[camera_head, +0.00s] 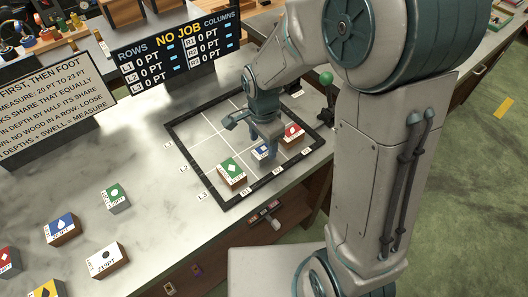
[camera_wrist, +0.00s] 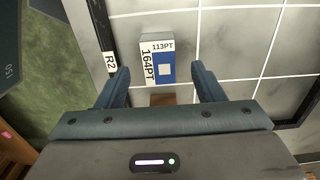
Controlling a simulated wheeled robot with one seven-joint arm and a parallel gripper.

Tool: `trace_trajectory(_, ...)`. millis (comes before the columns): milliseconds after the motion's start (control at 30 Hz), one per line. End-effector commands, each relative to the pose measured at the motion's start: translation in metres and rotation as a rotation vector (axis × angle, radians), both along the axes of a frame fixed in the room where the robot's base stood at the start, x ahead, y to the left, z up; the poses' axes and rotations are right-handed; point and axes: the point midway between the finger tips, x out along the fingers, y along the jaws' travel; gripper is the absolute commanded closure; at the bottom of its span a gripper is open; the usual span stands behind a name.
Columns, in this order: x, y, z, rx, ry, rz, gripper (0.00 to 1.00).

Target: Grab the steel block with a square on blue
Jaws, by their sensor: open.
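The steel block with a white square on blue (camera_head: 263,152) stands in the front row of the gridded tray (camera_head: 180,137), between two other blocks. In the wrist view, the block (camera_wrist: 163,62) shows a grey side and a label reading 113PT and 164PT. My gripper (camera_head: 258,136) is over the tray, close to this block, and partly covers its surroundings in the head view. In the wrist view, its two fingers (camera_wrist: 158,78) are apart, with the block seen between and just beyond their tips. Nothing is held.
A brown surface (camera_wrist: 172,98) shows between the fingers. A green-knobbed lever (camera_head: 326,80) stands beside the tray.

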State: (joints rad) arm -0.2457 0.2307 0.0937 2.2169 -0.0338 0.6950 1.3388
Motion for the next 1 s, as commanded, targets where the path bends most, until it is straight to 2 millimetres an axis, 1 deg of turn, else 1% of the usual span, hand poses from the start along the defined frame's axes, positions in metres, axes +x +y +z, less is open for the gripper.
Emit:
trace_trajectory(200, -0.001, 0.0, -0.028, -0.001, 0.004, -0.001, 0.38)
trace_trajectory(300, -0.001, 0.0, -0.036, -0.001, 0.003, 0.0, 0.38)
trace_trajectory(400, -0.001, 0.0, -0.04, -0.001, 0.001, 0.0, 0.38)
trace_trajectory(600, -0.001, 0.0, -0.04, 0.0, 0.0, 0.0, 0.38)
trace_trajectory(667, -0.001, 0.0, -0.04, 0.0, 0.0, 0.0, 0.55)
trace_trajectory(700, -0.001, 0.0, -0.04, 0.0, 0.0, 0.0, 0.66)
trace_trajectory(800, -0.001, 0.0, -0.04, 0.0, 0.0, 0.0, 0.91)
trace_trajectory(1000, 0.0, 0.0, -0.039, 0.001, -0.001, -0.001, 0.91)
